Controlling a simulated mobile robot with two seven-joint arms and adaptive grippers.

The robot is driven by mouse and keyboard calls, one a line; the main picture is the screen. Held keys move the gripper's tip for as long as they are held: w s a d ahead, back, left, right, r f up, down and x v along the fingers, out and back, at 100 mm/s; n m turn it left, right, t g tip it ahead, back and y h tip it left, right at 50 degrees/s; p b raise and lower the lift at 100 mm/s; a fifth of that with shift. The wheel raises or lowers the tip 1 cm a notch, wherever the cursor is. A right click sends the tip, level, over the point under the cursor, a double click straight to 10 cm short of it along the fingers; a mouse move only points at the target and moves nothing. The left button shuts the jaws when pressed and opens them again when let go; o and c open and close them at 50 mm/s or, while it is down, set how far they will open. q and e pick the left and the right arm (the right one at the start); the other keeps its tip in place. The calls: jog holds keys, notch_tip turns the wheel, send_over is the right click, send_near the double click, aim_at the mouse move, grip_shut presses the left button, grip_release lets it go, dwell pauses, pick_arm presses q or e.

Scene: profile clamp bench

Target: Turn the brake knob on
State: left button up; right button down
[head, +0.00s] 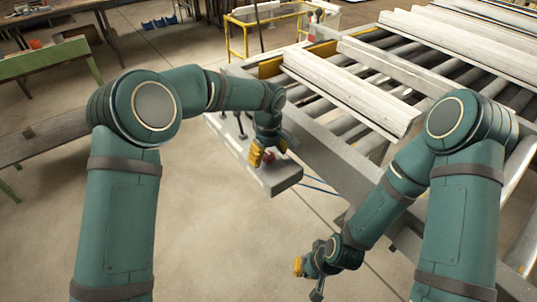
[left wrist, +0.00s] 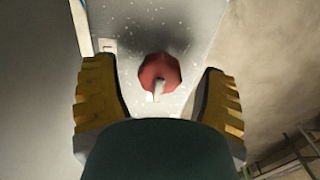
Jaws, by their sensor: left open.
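The brake knob (left wrist: 160,72) is red with a pale pointer or mark on it. In the left wrist view it sits on a light grey panel (left wrist: 190,30), between and a little beyond the fingers of my left gripper (left wrist: 160,98). The gripper is open, with a gap on each side of the knob. In the head view my left gripper (head: 262,154) is over the near end of the grey box (head: 282,183), and the red knob (head: 269,157) is partly hidden beside its yellow fingers. My right gripper (head: 307,272) hangs low over the floor, apart from everything; its opening is unclear.
Dark levers (head: 239,126) stand on the grey box farther back. A roller conveyor with long white profiles (head: 350,88) lies to the right of the box. A yellow-railed cart (head: 237,40) stands behind. The floor in front of the box is clear.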

pick_arm(q)
jog(key=c, duration=1.3)
jog(key=shift+o, duration=0.2)
jog(key=shift+m, duration=0.3)
jog(key=m+p, duration=0.1)
jog(key=m, duration=0.1)
jog(key=shift+m, duration=0.4)
jog(key=m+p, duration=0.2)
jog(key=m, duration=0.3)
grip_shut()
jog(key=m+p, duration=0.1)
jog(key=m, duration=0.4)
jog(key=shift+m, duration=0.4)
jog(key=shift+s+f+m+p, duration=0.1)
jog(key=shift+m+p, duration=0.45)
jog(key=shift+m, duration=1.25)
